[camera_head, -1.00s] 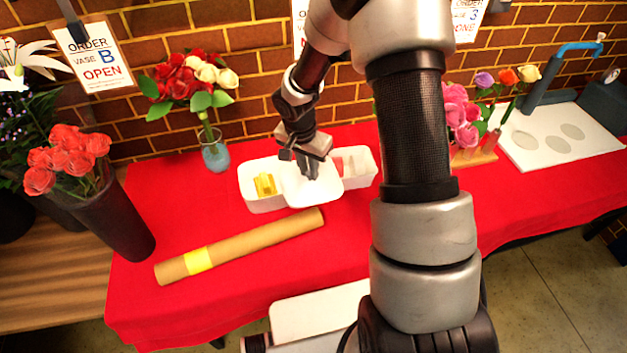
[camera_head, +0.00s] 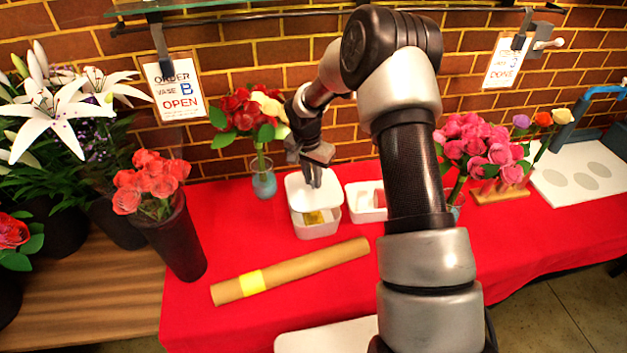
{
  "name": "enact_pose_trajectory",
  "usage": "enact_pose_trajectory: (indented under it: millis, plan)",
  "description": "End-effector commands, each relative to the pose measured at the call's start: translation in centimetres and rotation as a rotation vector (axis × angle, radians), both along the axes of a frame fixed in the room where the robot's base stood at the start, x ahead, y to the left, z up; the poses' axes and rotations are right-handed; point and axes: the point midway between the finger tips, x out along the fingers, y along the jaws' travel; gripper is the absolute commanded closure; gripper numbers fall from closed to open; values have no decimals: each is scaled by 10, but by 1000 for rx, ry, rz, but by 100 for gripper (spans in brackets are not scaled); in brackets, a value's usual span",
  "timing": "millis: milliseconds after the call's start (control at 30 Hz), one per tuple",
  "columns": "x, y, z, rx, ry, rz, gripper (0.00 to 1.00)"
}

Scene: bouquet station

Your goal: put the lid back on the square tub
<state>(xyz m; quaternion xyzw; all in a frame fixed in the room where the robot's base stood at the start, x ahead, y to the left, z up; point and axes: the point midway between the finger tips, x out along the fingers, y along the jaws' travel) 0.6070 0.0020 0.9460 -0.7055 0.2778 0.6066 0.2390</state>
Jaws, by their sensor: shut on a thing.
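The white square tub (camera_head: 316,232) stands on the red-covered table, with a yellow thing (camera_head: 314,217) visible inside near its front. My gripper (camera_head: 314,183) is shut on the white lid (camera_head: 330,188) and holds it over the back part of the tub. The front of the tub shows open below the lid's edge. I cannot tell whether the lid touches the rim. The fingertips hide the grip point on the lid.
A second white container (camera_head: 362,213) stands close to the right of the tub. A brown paper roll (camera_head: 310,266) lies in front. A blue vase with flowers (camera_head: 264,182) stands at the left, behind the tub. Red cloth (camera_head: 240,235) is free to the left.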

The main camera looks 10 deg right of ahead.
Motion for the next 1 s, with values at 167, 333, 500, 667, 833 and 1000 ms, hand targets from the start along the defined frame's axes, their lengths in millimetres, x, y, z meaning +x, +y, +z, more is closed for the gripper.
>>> enact_pose_trajectory:
  millis: [167,333,500,667,833,1000]
  plan:
    - [0,0,-8,1,1,0,100]
    - [-1,0,-22,0,2,1,100]
    - [-1,-1,-39,-1,2,0,100]
    - [0,0,-56,-1,-1,1,100]
    - [0,0,-63,1,-1,0,100]
    - [0,0,-63,0,0,-1,100]
